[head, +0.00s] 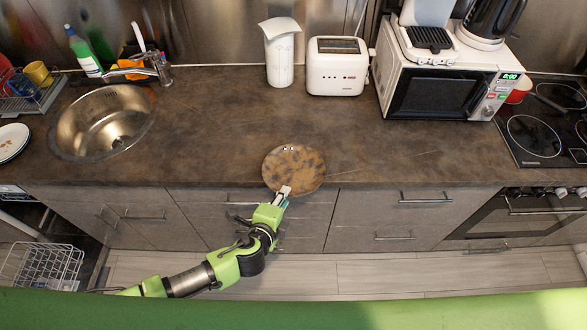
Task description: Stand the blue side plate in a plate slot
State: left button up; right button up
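A round plate (297,165) with a mottled brown face lies at the counter's front edge, its near rim reaching past the edge. I cannot tell whether it rests on the counter or is held just above it. My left gripper (284,191) is at its near rim, with a pale finger overlapping the rim; whether it is shut on it is too small to tell. A dish rack (47,97) at the far left holds a blue item (20,85) and a red one, partly cut off; I cannot tell if the blue item is a plate. My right gripper is not in view.
White dark-rimmed plates (12,141) lie left of the sink (105,122). A wire basket (42,265) stands out low at the left. A toaster (337,66), paper roll (279,52) and microwave (437,88) line the back. The counter between sink and hob is mostly clear.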

pick_arm(q)
jog(key=shift+x, duration=1.15)
grip_shut()
jog(key=shift+r, duration=0.1)
